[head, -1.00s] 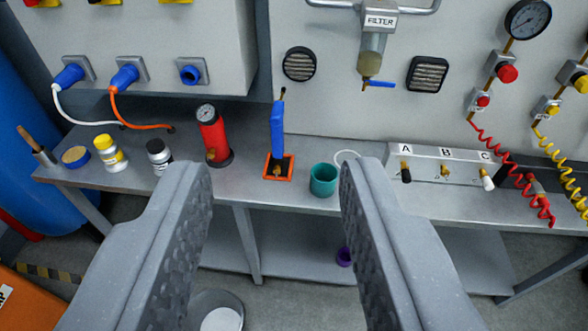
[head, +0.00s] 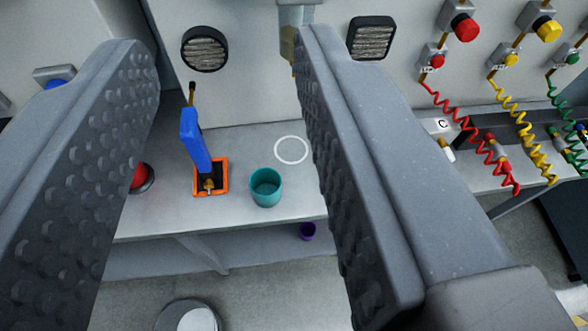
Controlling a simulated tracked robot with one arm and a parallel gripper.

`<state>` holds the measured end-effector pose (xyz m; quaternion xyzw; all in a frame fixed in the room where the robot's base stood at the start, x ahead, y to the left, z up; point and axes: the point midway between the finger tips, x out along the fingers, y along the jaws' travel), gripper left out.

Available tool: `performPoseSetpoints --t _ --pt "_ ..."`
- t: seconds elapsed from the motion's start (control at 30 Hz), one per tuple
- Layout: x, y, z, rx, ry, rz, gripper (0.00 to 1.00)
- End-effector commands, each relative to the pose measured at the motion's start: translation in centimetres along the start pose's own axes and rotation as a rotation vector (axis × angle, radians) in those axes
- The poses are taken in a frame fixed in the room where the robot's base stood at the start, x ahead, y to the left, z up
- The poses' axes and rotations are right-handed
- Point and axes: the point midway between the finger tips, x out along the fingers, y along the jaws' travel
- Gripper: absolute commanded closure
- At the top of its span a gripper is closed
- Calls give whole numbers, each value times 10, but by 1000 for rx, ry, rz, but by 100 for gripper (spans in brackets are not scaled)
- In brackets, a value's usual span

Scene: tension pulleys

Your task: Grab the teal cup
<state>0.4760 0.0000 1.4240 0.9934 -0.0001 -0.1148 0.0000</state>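The teal cup (head: 266,190) stands upright on the grey metal bench (head: 160,215), near its front edge. It looks empty, with its open top facing up. My gripper (head: 220,95) is open, with one large grey finger on each side of the picture. The cup shows in the gap between the fingers, closer to the right finger, and neither finger appears to touch it. Nothing is held.
A blue-handled device on an orange base (head: 211,177) stands just left of the cup. A white ring (head: 291,150) lies behind it. A red object (head: 139,176) is partly hidden by the left finger. Coiled hoses (head: 470,140) hang at right.

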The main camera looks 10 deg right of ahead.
Motion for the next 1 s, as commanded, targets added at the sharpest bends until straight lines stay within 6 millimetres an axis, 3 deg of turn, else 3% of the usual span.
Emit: performPoseSetpoints --t 0.3,0.37,0.5,0.57,0.67,0.77,0.87,1.0 --pt "0 0 0 0 0 0 64" --pt "1 0 0 0 0 1 50" --pt "18 13 9 -11 4 40 11" --pt "37 31 20 -23 5 77 11" --pt "79 61 45 -66 23 151 11" --pt "126 88 83 -133 37 194 11" --pt "169 103 130 -197 41 179 11" --pt "217 107 213 -249 12 68 11"
